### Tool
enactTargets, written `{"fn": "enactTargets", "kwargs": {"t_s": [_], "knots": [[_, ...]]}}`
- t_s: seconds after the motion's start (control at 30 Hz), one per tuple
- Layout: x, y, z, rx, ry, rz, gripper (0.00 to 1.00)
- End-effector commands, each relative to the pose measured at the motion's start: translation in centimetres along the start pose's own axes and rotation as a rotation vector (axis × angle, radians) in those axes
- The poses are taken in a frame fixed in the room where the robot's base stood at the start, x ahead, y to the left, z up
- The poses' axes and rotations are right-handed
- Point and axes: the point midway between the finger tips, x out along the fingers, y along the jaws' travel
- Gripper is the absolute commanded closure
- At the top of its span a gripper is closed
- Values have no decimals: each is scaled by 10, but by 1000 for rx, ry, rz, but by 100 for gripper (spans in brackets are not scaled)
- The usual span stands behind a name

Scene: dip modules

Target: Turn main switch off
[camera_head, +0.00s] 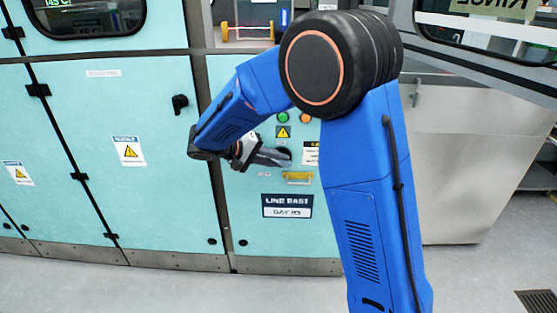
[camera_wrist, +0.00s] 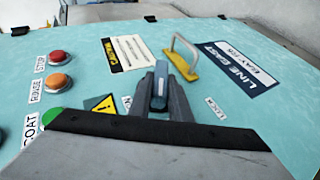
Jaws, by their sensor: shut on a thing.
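The main switch (camera_wrist: 160,78) shows in the wrist view as a small grey-blue lever on the pale turquoise panel (camera_wrist: 85,80). My gripper (camera_wrist: 162,92) has one finger on each side of the lever and is shut on it. The lever stands roughly upright in the wrist view, and its base is hidden by the fingers. In the head view my gripper (camera_head: 276,157) reaches the panel from the left, below the buttons, and largely hides the switch.
A yellow handle (camera_wrist: 182,60) sits close beside the switch, near a dark sign (camera_wrist: 238,68). A red button (camera_wrist: 59,58), an orange button (camera_wrist: 59,82) and a green button (camera_wrist: 52,116) are on the other side. A black door latch (camera_head: 180,104) is left of the panel.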

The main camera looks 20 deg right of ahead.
Motion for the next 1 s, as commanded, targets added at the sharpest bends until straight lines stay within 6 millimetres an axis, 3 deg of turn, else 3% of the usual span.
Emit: {"fn": "enactTargets", "kwargs": {"t_s": [0.5, 1.0], "knots": [[1, -6, 1, -158, -1, 375, 100], [2, -7, 1, -205, -1, 490, 100]]}}
